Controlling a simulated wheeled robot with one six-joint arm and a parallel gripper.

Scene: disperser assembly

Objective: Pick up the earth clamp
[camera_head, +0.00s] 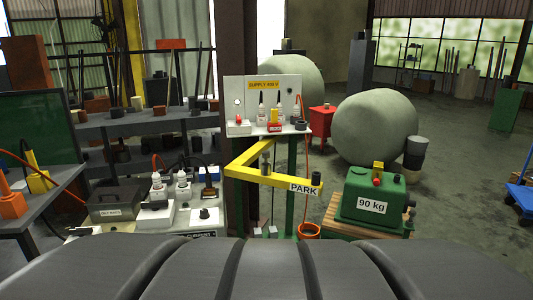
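I cannot tell for sure which thing is the earth clamp. At the left edge, an orange piece (12,204) and a yellow piece (39,181) with a red cable sit on a dark table (60,185). A panel labelled "SUPPLY 400 V" (263,85) stands in the middle, with small white, red and yellow fittings on its shelf and an orange cable hanging at its right side. My gripper is not in view.
A yellow arm marked "PARK" (268,177) juts out before the panel. A green "90 kg" unit (370,197) stands on a wooden pallet (338,225) at right. A white bench (207,228) holds plugs and a dark box (117,203).

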